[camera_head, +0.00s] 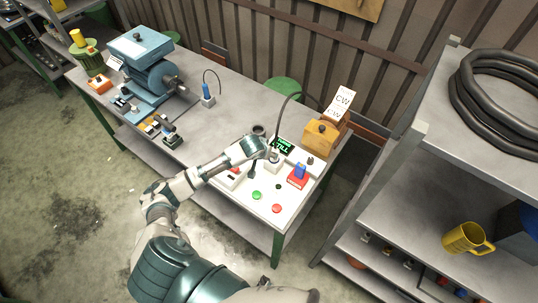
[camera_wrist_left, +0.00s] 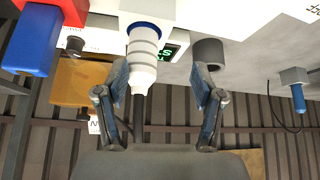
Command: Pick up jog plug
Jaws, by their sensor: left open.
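The jog plug (camera_wrist_left: 144,55) appears to be the white and grey ribbed plug with a blue ring in the left wrist view. A dark cable runs from its end between my fingers. My left gripper (camera_wrist_left: 161,88) is open, with one finger on each side of the plug and visible gaps between. In the head view my left gripper (camera_head: 266,150) is over the white control panel (camera_head: 265,203), beside a small green-lit display (camera_head: 283,146), and largely covers the plug. My right gripper is not in view.
A red block with a blue piece (camera_head: 298,175) and a yellow box (camera_head: 320,138) stand close by. A blue plug on a grey block (camera_head: 207,95) and a blue machine (camera_head: 155,75) are farther left. A shelf with a yellow mug (camera_head: 463,239) is at right.

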